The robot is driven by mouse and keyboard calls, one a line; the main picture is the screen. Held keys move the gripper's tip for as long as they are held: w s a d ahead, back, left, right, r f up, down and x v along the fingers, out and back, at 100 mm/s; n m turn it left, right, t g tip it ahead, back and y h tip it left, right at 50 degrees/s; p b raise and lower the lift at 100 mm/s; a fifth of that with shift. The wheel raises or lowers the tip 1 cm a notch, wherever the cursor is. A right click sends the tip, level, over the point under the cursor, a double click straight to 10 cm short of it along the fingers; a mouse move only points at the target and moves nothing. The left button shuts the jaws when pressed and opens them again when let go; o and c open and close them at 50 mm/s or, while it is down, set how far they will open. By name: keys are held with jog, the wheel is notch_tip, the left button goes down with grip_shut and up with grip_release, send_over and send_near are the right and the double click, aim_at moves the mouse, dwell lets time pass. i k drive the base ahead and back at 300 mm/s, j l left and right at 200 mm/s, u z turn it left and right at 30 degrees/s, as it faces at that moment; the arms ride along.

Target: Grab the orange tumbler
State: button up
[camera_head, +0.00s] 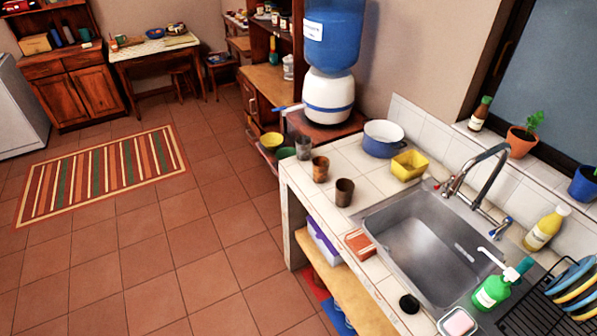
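The orange tumbler (320,169) appears as an orange-brown cup standing upright on the white tiled counter (300,186), near its left edge. A grey-brown cup (303,148) stands just behind it. A darker brown cup (344,192) stands in front of it and to the right, near the sink. The tumbler is apart from the brown cup, and its top and side are in plain view. My gripper is not in this view.
The steel sink (425,235) with its tall faucet lies right of the cups. A blue-white pot (384,138) and a yellow container (410,165) stand behind. A sponge-like orange block (360,243) lies at the front edge.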

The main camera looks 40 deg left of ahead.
aim_at(320, 164)
jog(key=u, duration=1.4)
